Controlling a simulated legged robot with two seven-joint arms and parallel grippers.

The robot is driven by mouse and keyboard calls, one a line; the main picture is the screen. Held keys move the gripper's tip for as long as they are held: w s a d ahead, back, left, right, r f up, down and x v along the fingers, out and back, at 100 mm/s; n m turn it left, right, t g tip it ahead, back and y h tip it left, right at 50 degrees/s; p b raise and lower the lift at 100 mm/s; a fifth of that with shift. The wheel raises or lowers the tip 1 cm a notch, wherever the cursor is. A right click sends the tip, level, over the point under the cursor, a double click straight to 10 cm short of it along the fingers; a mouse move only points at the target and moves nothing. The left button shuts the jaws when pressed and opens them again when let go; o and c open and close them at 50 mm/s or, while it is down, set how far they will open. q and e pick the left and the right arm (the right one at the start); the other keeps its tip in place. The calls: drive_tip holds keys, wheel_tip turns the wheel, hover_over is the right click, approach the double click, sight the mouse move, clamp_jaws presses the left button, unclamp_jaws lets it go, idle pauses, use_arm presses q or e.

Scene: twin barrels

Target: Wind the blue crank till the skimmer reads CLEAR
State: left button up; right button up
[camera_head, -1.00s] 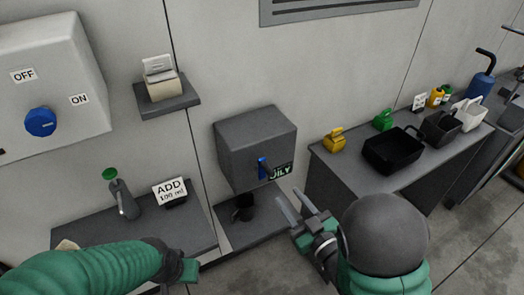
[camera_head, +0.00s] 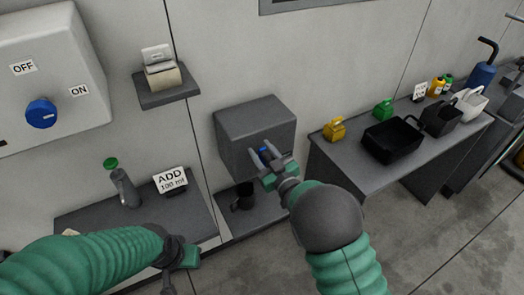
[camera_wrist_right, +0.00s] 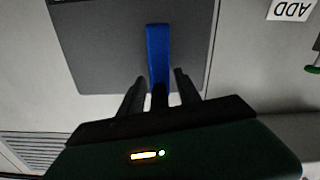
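The skimmer is a dark grey box (camera_head: 250,113) on the wall, with a blue crank (camera_head: 264,154) on its front. My right gripper (camera_head: 265,149) is in front of the box, its two fingers apart on either side of the crank. In the right wrist view the blue crank (camera_wrist_right: 158,55) stands between the open fingertips (camera_wrist_right: 158,80), with gaps at both sides. The skimmer's readout is hidden behind my right gripper. My left gripper (camera_head: 184,256) is at the lower left, below the shelf; its finger opening cannot be made out.
A dark mug (camera_head: 243,197) stands on the ledge under the box. A sign reading ADD 100 ml (camera_head: 171,181) and a green-capped bottle (camera_head: 124,186) are on the left shelf. A bench at right holds a black tray (camera_head: 392,143) and several containers. A blue knob (camera_head: 41,113) is at left.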

clamp_jaws()
idle(1.4)
